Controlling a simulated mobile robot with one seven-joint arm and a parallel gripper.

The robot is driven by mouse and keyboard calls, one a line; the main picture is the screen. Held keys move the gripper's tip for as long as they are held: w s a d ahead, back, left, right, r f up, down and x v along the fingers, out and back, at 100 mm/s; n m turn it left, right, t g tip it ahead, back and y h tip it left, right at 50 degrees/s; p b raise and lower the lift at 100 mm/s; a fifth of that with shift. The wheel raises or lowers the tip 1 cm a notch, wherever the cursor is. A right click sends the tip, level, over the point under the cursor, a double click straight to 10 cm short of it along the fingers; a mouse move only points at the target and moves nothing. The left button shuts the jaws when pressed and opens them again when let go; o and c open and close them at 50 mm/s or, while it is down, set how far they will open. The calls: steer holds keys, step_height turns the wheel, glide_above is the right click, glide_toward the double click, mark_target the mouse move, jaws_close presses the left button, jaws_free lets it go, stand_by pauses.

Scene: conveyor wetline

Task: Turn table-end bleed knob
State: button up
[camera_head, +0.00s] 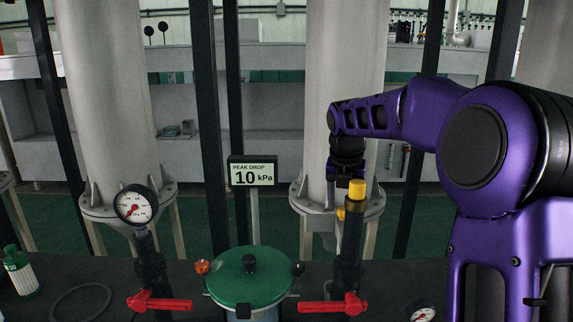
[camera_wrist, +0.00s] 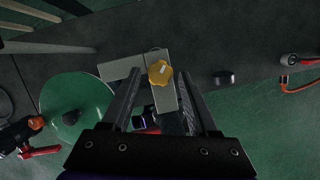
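A yellow lobed knob (camera_wrist: 160,73) with a pale mark on its face sits on a grey block in the wrist view. My gripper (camera_wrist: 162,78) is open, and the knob appears between its fingertips with a gap on each side. I cannot tell how far beyond the tips it is. In the head view my gripper (camera_head: 344,176) points down beside a yellow-topped dark post (camera_head: 351,240). A smaller yellow part (camera_head: 341,213) shows just left of that post, partly hidden. I cannot tell which yellow part matches the knob in the wrist view.
A green-lidded vessel (camera_head: 236,278) stands left of the post, with red lever handles (camera_head: 160,303) on both sides of it. A pressure gauge (camera_head: 136,205) stands farther left. A display (camera_head: 253,172) reads "PEAK DROP 10 kPa". Large grey columns (camera_head: 345,80) stand behind.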

steer(key=c, duration=0.9)
steer(key=shift+r, duration=0.1)
steer(key=shift+d+n+p, duration=0.1)
steer(key=shift+n+p, duration=0.4)
steer(key=shift+p, duration=0.05)
steer(key=shift+n+y+p, duration=0.5)
steer(key=shift+n+p, duration=0.5)
steer(key=shift+n, duration=0.2)
steer(key=shift+d+n+p, duration=0.1)
steer(key=shift+n+p, duration=0.5)
steer(key=shift+p, duration=1)
steer(key=shift+s+d+f+n+y, duration=0.1)
steer(key=shift+f+n+y, duration=0.2)
steer(key=shift+r+n, duration=0.15)
steer(key=shift+n, duration=0.65)
steer(key=shift+y, duration=0.3)
